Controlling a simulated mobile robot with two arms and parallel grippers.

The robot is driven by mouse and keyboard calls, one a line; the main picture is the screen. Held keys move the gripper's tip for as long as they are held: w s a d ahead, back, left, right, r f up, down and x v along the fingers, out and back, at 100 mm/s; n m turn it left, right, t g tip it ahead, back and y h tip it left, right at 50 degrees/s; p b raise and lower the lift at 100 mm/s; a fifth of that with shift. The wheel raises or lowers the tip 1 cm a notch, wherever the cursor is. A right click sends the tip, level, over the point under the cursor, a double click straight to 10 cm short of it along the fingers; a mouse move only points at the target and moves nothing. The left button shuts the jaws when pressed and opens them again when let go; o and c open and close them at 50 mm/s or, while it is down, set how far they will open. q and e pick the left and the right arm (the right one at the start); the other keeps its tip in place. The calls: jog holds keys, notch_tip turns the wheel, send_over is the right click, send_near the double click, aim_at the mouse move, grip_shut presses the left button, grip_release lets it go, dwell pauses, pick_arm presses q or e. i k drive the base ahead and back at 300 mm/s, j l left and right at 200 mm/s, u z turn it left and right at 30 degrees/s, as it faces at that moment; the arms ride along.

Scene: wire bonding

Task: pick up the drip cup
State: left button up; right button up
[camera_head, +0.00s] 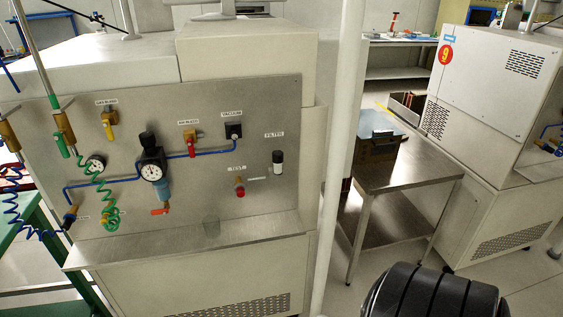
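Neither of my grippers is in view.
A white post (340,150) stands right of the panel. A steel table (405,172) is behind. A black ribbed shape (435,293) fills the lower right.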

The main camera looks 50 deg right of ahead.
aim_at(211, 223)
jog(key=z, duration=1.05)
